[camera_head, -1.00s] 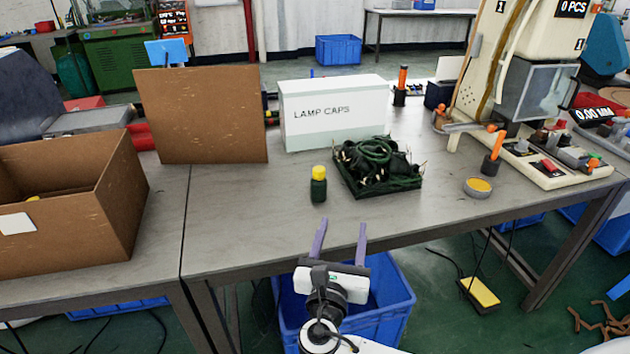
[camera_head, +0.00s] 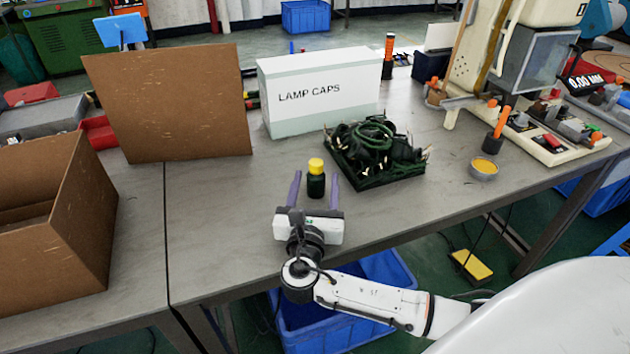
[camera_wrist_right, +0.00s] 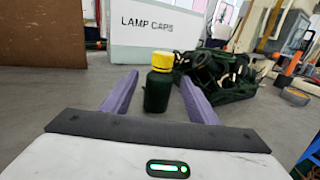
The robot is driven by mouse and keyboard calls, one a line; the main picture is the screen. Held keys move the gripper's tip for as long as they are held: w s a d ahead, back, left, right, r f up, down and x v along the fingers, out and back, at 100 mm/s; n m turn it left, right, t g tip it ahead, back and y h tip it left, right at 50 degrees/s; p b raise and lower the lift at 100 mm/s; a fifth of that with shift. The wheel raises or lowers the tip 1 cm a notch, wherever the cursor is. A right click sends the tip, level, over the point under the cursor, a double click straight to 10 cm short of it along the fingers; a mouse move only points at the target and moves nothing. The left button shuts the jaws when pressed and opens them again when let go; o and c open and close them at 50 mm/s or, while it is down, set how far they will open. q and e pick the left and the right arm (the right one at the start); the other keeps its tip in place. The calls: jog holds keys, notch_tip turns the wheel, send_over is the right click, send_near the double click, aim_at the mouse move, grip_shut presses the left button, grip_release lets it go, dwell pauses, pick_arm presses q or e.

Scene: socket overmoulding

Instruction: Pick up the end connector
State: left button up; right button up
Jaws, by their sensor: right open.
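A small dark green, bottle-like piece with a yellow top (camera_head: 316,182) stands upright on the table. It also shows in the right wrist view (camera_wrist_right: 158,88). My right gripper (camera_head: 315,175) is open and low over the table, with one purple finger on either side of this piece. In the right wrist view, a gap shows between the piece and the left finger; the right finger is very close, and I cannot tell whether it touches. A dark tray (camera_head: 385,183) holds a tangle of green cables with pale-tipped ends. I cannot tell for certain which thing is the end connector. My left gripper is out of view.
A white LAMP CAPS box (camera_head: 318,98) stands behind the piece. An upright brown board (camera_head: 170,105) and an open carton (camera_head: 55,235) are at left. A small yellow-filled dish (camera_head: 484,168) and a machine (camera_head: 530,60) are at right.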

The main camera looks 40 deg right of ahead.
jog(key=x, duration=0.5)
jog(key=shift+w+d+r, duration=0.1)
jog(key=shift+w+d, duration=0.05)
jog(key=shift+w, duration=0.15)
jog(key=c, duration=1.1)
